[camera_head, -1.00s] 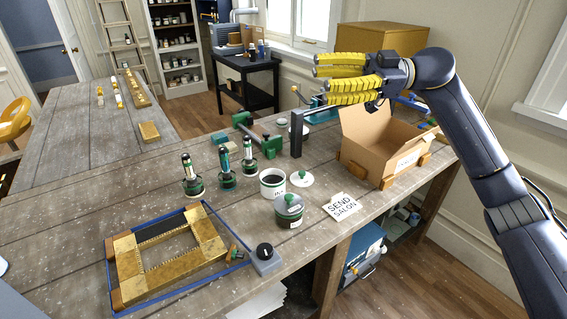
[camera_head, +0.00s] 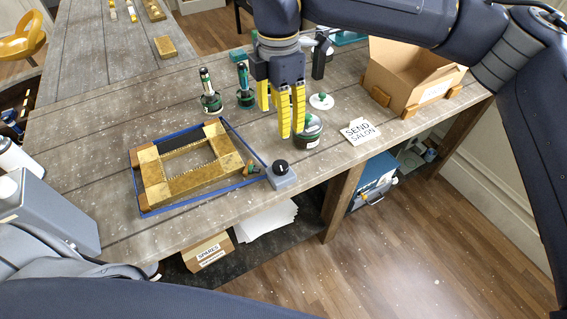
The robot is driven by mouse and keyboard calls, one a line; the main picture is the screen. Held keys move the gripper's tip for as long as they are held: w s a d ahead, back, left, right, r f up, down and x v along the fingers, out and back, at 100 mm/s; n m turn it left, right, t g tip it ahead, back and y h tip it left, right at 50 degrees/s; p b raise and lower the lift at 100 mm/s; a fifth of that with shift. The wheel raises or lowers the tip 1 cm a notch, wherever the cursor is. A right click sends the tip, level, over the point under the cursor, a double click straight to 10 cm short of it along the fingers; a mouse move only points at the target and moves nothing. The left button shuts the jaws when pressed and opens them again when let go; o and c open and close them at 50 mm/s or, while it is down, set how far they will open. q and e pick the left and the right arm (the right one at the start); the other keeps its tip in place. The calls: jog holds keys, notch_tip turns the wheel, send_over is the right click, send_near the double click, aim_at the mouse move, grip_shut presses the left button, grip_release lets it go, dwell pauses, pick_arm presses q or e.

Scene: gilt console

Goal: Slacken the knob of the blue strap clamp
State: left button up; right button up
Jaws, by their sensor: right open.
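The blue strap (camera_head: 210,199) runs around a gilt frame (camera_head: 157,193) lying flat on the workbench. The clamp's grey body (camera_head: 284,181) sits at the frame's right corner, near the bench's front edge. Its round black knob (camera_head: 281,166) stands on top and is fully visible. My right gripper (camera_head: 281,120) points down with its yellow fingers open and empty. In the picture it is just above the knob and apart from it, overlapping the green jar (camera_head: 308,139). My left gripper is not in view.
Dark green-banded tools (camera_head: 210,98) stand left of the gripper. A white lid (camera_head: 321,101), a "SEND SALON" card (camera_head: 360,131) and an open cardboard box (camera_head: 395,75) are to the right.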

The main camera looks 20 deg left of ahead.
aim_at(281, 165)
notch_tip(281, 165, down, 16)
jog(key=shift+f, duration=0.25)
dwell(0.4)
jog(key=shift+c, duration=0.3)
grip_shut()
